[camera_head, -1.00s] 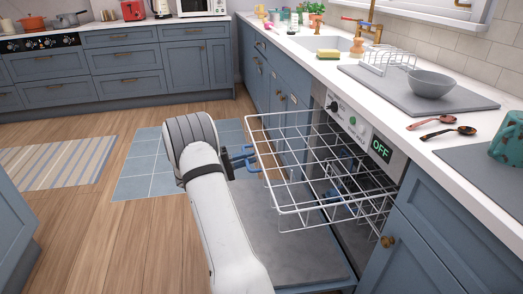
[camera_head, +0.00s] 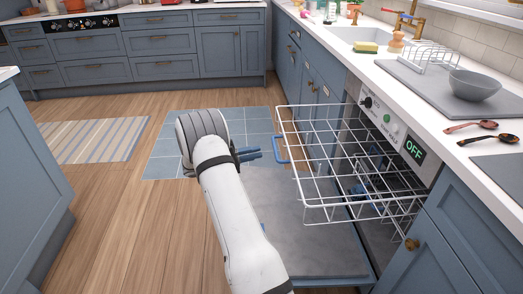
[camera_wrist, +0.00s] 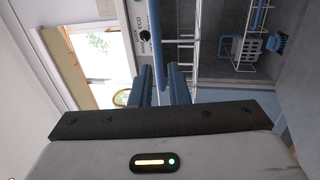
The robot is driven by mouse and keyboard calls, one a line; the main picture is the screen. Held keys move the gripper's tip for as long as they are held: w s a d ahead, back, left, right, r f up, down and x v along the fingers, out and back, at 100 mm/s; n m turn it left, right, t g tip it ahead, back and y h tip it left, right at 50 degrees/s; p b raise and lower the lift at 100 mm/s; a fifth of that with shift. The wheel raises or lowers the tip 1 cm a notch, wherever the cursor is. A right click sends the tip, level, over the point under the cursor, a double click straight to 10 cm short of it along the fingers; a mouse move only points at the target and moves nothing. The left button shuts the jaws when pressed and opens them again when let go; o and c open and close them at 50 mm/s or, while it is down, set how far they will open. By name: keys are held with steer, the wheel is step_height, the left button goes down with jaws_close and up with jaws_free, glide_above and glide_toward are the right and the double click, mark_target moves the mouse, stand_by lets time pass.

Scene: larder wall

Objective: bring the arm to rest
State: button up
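My gripper (camera_head: 250,154) is at the end of my white arm, over the floor left of the dishwasher. Its two blue fingers point right toward the rack's blue handle (camera_head: 282,149), with a clear space between. Nothing is held.
The white wire rack (camera_head: 330,222) is pulled out above the lowered dishwasher door (camera_head: 300,255). The dishwasher panel reads OFF (camera_head: 414,149). Blue cabinets (camera_head: 465,215) stand at right. The wood floor (camera_head: 120,220) at left is clear.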

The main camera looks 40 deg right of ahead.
stand_by(0.5)
steer(key=s+a+r+n+t+y+p, duration=0.1)
steer(key=s+r+y+p, duration=0.15)
steer(key=r, duration=0.25)
steer(key=s+a+r+y+p, duration=0.1)
steer(key=a+r+p, duration=0.15)
steer(key=r, duration=0.25)
steer(key=s+a+r+n+t+y+p, duration=0.2)
steer(key=s+a+r+t+y+p, duration=0.4)
steer(key=s+a+r+p, duration=0.4)
steer(key=s+a+r+n+t+y+p, duration=0.3)
steer(key=s+a+r+t+y+p, duration=0.3)
steer(key=s+a+r+p, duration=0.5)
steer(key=a+r+y, duration=0.1)
steer(key=a+r, duration=0.2)
steer(key=a, duration=0.1)
steer(key=shift+a+r+y, duration=0.25)
steer(key=shift+r+y, duration=0.05)
steer(key=shift+y, duration=0.05)
